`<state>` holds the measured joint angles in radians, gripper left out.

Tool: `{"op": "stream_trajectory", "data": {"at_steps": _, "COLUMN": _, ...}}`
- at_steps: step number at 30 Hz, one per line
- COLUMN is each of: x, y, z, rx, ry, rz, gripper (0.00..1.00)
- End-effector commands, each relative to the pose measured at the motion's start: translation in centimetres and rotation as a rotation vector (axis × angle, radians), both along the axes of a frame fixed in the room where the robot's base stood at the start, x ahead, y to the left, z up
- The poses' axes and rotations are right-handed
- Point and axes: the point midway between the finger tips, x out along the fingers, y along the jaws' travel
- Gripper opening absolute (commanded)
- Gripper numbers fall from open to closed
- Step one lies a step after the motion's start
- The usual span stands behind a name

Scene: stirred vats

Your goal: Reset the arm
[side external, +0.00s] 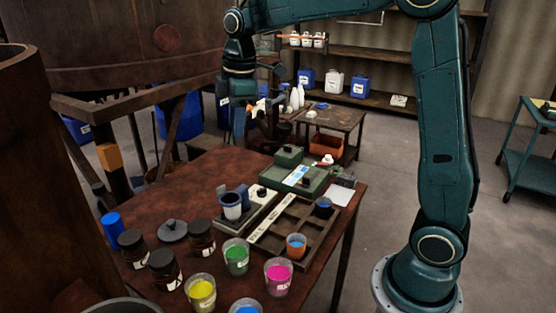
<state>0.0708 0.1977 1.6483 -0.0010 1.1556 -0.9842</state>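My gripper (252,112) hangs from my teal arm at the upper middle of the side external view. It is above the far edge of the brown worktable (190,190), clear of the cups and jars. Its fingers are small and dark against the clutter behind, so I cannot tell whether they are open or shut. I see nothing clearly held in it.
Cups of yellow (201,292), green (236,257) and pink (278,276) stand at the table's front. Dark jars (165,268) stand left of them. A green scale (300,177) sits behind. A large vat (120,45) looms left.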

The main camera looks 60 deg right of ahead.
Motion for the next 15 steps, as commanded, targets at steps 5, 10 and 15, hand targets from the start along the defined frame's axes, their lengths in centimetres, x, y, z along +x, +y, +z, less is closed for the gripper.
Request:
{"op": "stream_trajectory", "data": {"at_steps": 5, "x": -4.0, "y": 0.7, "z": 1.8, "rx": 0.019, "ry": -0.055, "rz": -0.126, "gripper": 0.32}}
{"op": "stream_trajectory", "data": {"at_steps": 10, "x": -7.7, "y": 1.3, "z": 2.7, "rx": 0.046, "ry": -0.103, "rz": -0.247, "gripper": 0.32}}
{"op": "stream_trajectory", "data": {"at_steps": 15, "x": -11.4, "y": 1.8, "z": 3.1, "rx": 0.078, "ry": -0.151, "rz": -0.368, "gripper": 0.32}}
